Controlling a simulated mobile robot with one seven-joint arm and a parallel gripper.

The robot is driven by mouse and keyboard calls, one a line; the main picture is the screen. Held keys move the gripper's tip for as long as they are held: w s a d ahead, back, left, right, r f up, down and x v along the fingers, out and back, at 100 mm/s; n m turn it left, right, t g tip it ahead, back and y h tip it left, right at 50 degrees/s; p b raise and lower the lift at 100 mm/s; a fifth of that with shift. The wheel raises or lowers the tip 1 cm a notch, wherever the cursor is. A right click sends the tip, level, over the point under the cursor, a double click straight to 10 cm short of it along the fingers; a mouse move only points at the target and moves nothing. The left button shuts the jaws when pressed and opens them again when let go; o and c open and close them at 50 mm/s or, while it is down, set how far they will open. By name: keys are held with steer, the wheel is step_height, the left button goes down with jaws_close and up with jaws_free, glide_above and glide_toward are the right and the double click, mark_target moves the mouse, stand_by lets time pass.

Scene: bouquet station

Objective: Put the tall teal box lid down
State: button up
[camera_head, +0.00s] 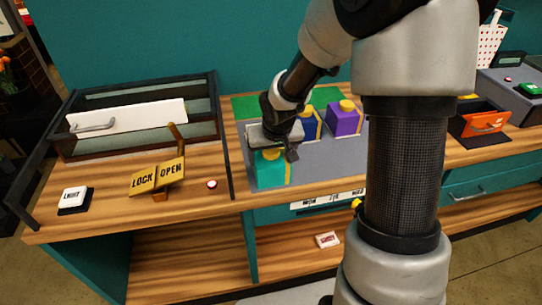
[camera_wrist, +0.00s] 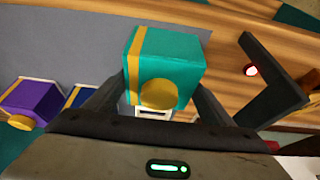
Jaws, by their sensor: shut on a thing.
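The tall teal box lid (camera_head: 270,172), with a gold band and a yellow knob, is at the front left of the grey mat (camera_head: 330,160). In the wrist view the teal lid (camera_wrist: 180,50) fills the middle, its yellow knob (camera_wrist: 158,94) facing the camera. My gripper (camera_head: 272,146) is above it, fingers pointing down. In the wrist view my gripper's fingers (camera_wrist: 160,82) flank the lid on both sides and are shut on it. The lid's underside is hidden, so I cannot tell whether it rests on anything.
A blue box (camera_head: 309,126) and a purple box (camera_head: 342,122), both with yellow knobs, stand behind to the right. A LOCK/OPEN lever sign (camera_head: 158,175), a red button (camera_head: 211,184) and a dark-framed case (camera_head: 150,140) are on the left. The mat's front right looks clear.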

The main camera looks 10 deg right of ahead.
steer(key=o, duration=1.1)
steer(key=shift+c, duration=0.2)
steer(key=shift+r+p, duration=0.3)
steer(key=shift+p, duration=0.15)
steer(key=p+v, duration=0.2)
steer(key=v, duration=0.9)
steer(key=shift+s+r, duration=0.2)
steer(key=shift+r, duration=0.15)
